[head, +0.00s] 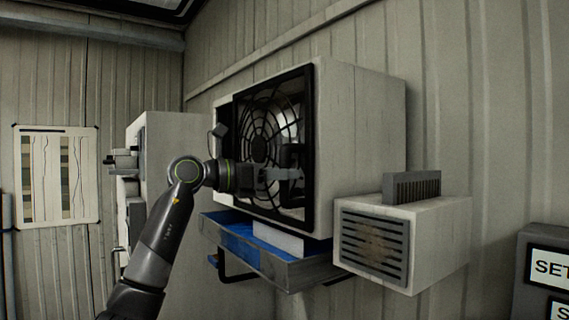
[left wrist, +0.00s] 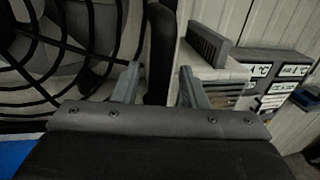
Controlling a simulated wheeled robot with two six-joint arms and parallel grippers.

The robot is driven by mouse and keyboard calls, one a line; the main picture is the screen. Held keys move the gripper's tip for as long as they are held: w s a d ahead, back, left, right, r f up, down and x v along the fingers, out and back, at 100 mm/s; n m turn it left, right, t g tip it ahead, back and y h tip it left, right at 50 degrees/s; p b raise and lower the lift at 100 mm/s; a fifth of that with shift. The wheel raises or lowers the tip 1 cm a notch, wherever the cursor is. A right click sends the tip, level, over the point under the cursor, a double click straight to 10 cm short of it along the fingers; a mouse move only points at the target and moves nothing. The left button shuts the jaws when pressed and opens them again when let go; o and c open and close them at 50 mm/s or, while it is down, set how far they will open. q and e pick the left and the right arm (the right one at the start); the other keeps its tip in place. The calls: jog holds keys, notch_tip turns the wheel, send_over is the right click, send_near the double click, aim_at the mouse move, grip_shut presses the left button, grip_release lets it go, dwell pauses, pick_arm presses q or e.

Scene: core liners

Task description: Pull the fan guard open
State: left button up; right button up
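The fan guard (head: 262,128) is a black frame with a round spiral grille on the front of a pale box on the wall. It looks closed, with the fan behind it. A dark upright handle (head: 294,158) is at its right side; it also shows in the left wrist view (left wrist: 160,55). My left gripper (head: 292,174) is at the handle. In the left wrist view, the two fingers of my left gripper (left wrist: 160,78) are apart, one on each side of the handle, with narrow gaps. Contact is not clear. My right gripper is not in view.
A blue and grey tray (head: 262,262) is below the fan box (head: 362,110). A smaller vented box (head: 425,238) with a dark finned block (head: 411,187) juts out at lower right. A pale cabinet (head: 180,160) stands left. A labelled panel (head: 545,270) is far right.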

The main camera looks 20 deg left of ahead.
pick_arm(q)
jog(key=shift+w+d, duration=0.3)
jog(key=shift+w, duration=0.05)
grip_shut()
jog(key=shift+s+a, duration=0.1)
